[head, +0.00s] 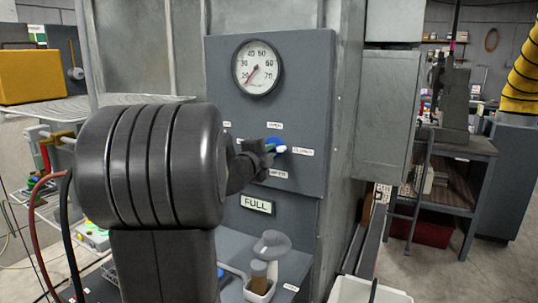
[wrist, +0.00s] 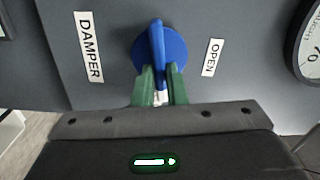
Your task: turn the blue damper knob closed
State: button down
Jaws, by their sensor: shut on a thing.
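The round blue damper knob (head: 276,143) is on the grey panel below the gauge. My gripper (wrist: 160,88) is shut on that bar, one green finger on each side. In the head view my gripper (head: 268,149) reaches the knob from the left. The OPEN label (wrist: 213,57) and DAMPER label (wrist: 89,46) flank the knob.
A round gauge (head: 257,65) is above the knob, and a FULL sign (head: 256,204) is below it. My arm hides much of the left side.

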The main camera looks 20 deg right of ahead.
jog(key=shift+f+m, duration=0.15)
jog(key=shift+m, duration=0.75)
jog(key=c, duration=1.5)
grip_release()
jog(key=shift+o, duration=0.2)
jog(key=shift+a, duration=0.1)
jog(key=v, duration=1.3)
jog(key=shift+s+a+b, duration=0.25)
jog(key=shift+s+b, duration=0.05)
jog(key=shift+b, duration=0.05)
